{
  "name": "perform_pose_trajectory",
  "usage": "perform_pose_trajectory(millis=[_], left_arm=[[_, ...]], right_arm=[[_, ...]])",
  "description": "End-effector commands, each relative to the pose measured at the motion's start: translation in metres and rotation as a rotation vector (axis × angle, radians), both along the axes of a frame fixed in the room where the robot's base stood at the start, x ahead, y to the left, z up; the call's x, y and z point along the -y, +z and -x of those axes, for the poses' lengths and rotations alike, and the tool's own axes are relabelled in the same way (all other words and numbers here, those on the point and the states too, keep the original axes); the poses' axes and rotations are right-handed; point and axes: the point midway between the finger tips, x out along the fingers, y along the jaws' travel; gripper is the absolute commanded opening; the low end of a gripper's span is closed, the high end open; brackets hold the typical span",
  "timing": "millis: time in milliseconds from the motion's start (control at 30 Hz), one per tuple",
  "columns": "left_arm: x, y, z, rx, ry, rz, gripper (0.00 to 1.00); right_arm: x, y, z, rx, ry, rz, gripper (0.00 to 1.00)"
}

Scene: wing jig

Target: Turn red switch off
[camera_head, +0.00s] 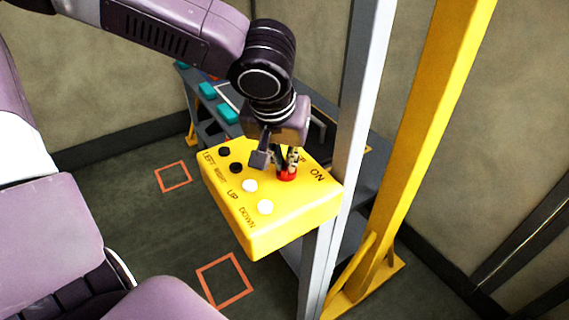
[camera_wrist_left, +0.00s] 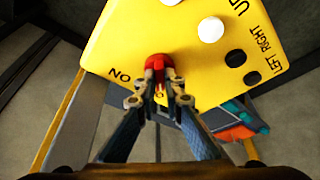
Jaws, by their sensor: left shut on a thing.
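A yellow control box (camera_head: 239,228) is fixed to a grey post, with its labelled face up. The red switch (camera_head: 287,175) sits on this face near the word ON. My left gripper (camera_head: 288,158) reaches down from above, and its fingers are at the red switch. In the left wrist view the fingertips (camera_wrist_left: 158,92) are close together, shut on the red switch (camera_wrist_left: 160,66). The fingers hide part of the switch and some of the lettering beside it. My right gripper is not in view.
The box also carries two black buttons (camera_head: 236,168) and two white buttons (camera_head: 265,207). The grey post (camera_head: 352,130) and a yellow beam (camera_head: 425,140) stand just right of the box. A dark shelf with teal items (camera_head: 228,113) is behind it. Open floor lies left.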

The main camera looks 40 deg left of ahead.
Motion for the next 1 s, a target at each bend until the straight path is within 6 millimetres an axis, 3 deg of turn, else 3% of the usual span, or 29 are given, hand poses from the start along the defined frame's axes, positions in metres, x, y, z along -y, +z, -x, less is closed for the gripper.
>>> perform_pose_trajectory(millis=[633,667,800,1000], left_arm=[[0.0006,-0.0003,0.0003,-0.002,0.052,0.002,0.0],[0.0006,-0.0003,0.0003,-0.002,0.052,0.002,0.11],[0.0006,-0.0004,0.0002,-0.002,0.051,0.001,0.26],[0.0006,-0.0002,0.0001,-0.001,0.049,0.002,0.26]], right_arm=[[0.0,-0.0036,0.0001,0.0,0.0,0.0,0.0],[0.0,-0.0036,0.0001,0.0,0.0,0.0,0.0],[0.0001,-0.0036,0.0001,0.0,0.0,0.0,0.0],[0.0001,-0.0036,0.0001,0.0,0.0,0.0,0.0]])
